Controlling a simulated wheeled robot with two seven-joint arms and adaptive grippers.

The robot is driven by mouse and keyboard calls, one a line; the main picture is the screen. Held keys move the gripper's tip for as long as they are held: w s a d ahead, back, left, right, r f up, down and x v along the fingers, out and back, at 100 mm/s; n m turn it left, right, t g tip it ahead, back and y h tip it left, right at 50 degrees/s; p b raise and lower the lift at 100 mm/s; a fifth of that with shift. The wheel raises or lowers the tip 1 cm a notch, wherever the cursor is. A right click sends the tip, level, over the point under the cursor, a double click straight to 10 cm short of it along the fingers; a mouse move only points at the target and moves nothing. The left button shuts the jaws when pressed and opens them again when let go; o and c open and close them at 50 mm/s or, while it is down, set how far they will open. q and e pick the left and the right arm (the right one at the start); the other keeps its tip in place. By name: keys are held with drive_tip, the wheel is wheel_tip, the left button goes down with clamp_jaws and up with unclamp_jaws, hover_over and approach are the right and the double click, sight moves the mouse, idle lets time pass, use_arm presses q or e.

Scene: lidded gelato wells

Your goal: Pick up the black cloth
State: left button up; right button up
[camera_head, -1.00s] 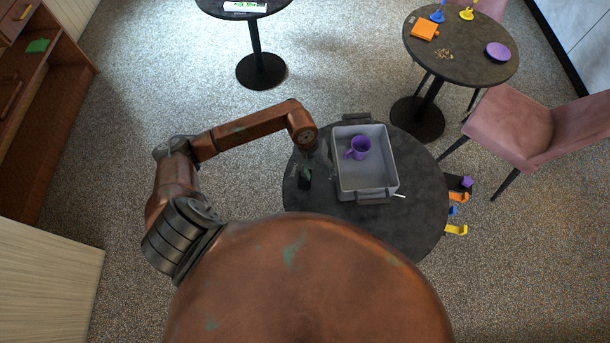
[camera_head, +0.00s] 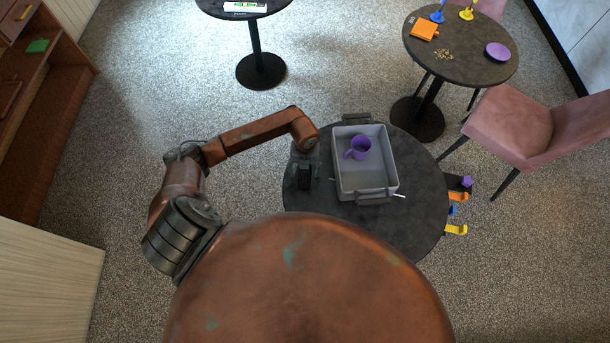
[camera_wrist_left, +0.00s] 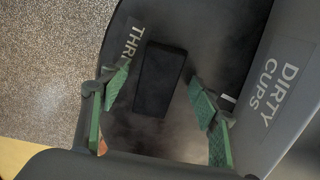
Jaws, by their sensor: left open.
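The black cloth (camera_wrist_left: 160,78) is a flat, dark rectangle lying on the round dark table, left of the grey bin. In the left wrist view it lies between the two green finger pads of my left gripper (camera_wrist_left: 160,96), which is open with a gap on either side. In the head view my left gripper (camera_head: 304,170) hangs over the table's left side, and a small dark shape there is probably the cloth, partly covered. My right gripper does not show.
The grey bin (camera_head: 346,193) holds a purple mug (camera_head: 358,148); its wall reads "DIRTY CUPS" in the wrist view. Table lettering starting "THR" (camera_wrist_left: 132,42) lies beside the cloth. A pink chair (camera_head: 510,125) stands beyond.

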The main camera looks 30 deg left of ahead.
use_arm(q)
drive_tip(key=shift+c, duration=0.4)
drive_tip(key=c, duration=1)
drive_tip(key=shift+r, duration=0.15)
drive_tip(key=shift+c, duration=0.2)
drive_tip(key=shift+r, duration=0.55)
drive_tip(key=s+d+r, duration=0.4)
drive_tip(key=s+r, duration=0.7)
drive_tip(key=s, duration=0.2)
drive_tip(key=shift+s+r, duration=0.2)
drive_tip(key=shift+r, duration=0.15)
drive_tip(key=o, duration=0.5)
drive_tip(key=shift+c, duration=0.2)
clamp_jaws()
